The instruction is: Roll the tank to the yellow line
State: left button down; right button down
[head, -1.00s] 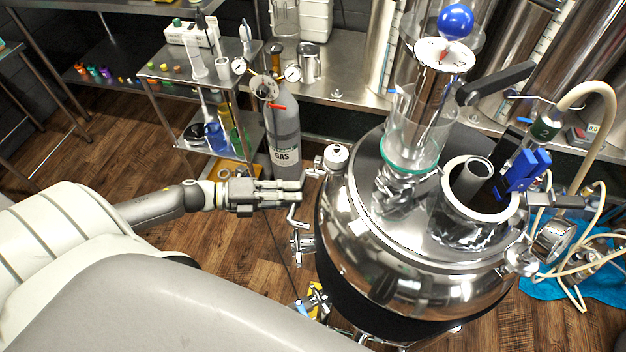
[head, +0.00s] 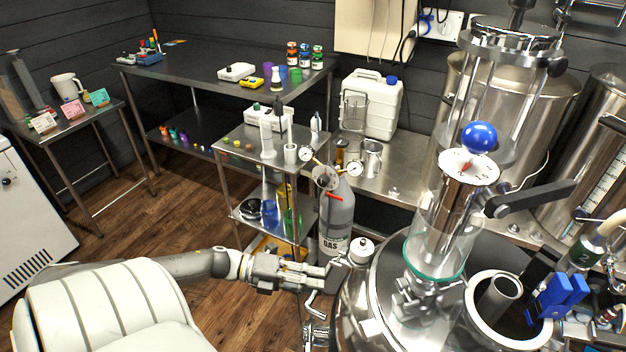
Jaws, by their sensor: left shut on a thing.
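The tank (head: 375,315) is a shiny steel vessel at the lower right of the head view, cut off by the bottom edge. The fingers partly hide the handle. My right gripper is not in view. I cannot make out a yellow line on the floor.
A steel cart (head: 262,140) with glassware and a grey gas cylinder (head: 338,215) stand just behind the gripper. A steel bench (head: 400,185) runs behind the tank. Wood floor (head: 150,220) is open at the left, between the white cabinet (head: 35,220) and the cart.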

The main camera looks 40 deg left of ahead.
pick_arm(q)
jog(key=c, duration=1.7)
grip_release()
jog(key=shift+s+a+f, duration=0.1)
jog(key=shift+a+f, duration=0.05)
jog(key=shift+f, duration=0.35)
jog(key=shift+o, duration=1.3)
jog(key=shift+a+r, duration=0.1)
jog(key=shift+a, duration=0.05)
jog(key=v, duration=1.2)
